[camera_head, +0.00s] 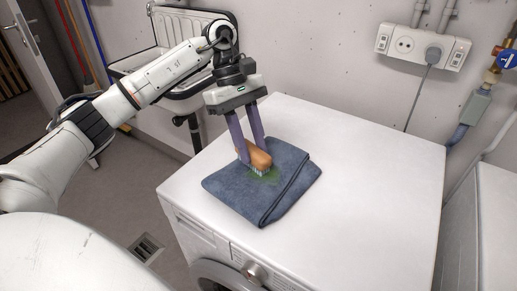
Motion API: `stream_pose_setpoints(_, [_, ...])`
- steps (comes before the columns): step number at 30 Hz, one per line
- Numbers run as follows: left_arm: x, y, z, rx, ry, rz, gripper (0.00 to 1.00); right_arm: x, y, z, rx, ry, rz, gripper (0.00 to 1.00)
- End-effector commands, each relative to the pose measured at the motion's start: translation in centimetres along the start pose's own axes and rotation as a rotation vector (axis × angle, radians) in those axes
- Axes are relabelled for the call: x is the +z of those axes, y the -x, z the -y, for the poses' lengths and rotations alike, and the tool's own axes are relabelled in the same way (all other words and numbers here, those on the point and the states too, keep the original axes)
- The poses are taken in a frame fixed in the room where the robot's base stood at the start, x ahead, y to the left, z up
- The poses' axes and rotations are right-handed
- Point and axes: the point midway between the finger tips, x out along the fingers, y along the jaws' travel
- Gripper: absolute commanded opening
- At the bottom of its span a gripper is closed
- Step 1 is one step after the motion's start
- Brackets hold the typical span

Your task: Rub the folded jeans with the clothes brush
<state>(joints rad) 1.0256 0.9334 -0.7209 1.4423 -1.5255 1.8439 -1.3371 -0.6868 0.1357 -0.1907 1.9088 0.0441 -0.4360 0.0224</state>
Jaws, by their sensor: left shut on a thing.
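The folded blue jeans (287,172) lie on top of a white front-loading machine (370,180), near its left side. A green stain (266,177) shows on them beside the brush. The clothes brush (259,157) has an orange-brown wooden back and pale bristles that face down. The bristles appear to touch the jeans at the stain. My left gripper (254,152) comes down from above and is shut on the brush. Its fingers partly hide the brush's far end. My right gripper is not in view.
The right part of the machine top is bare. A second white machine (497,225) stands at the right edge. A sink (150,65) is behind my left arm. A wall socket (405,43) with a plugged cable is at the back. A floor drain (147,247) is at lower left.

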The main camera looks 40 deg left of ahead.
Motion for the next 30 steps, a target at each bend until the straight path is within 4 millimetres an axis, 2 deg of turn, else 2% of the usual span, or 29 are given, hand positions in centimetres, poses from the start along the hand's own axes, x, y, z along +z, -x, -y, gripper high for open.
stream_pose_setpoints(4, [-1.3, 0.4, 0.3, -0.003, 0.006, -0.005, 0.11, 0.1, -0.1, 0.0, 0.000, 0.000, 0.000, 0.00])
stream_pose_setpoints(10, [-1.3, 0.7, 0.3, -0.003, 0.003, -0.004, 0.11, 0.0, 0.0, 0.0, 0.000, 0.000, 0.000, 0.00])
stream_pose_setpoints(22, [1.4, -0.5, -0.2, -0.002, -0.002, -0.002, 0.11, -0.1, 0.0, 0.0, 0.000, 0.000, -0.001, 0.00])
stream_pose_setpoints(30, [2.2, -1.0, -0.4, -0.001, 0.000, -0.001, 0.11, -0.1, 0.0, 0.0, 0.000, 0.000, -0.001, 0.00])
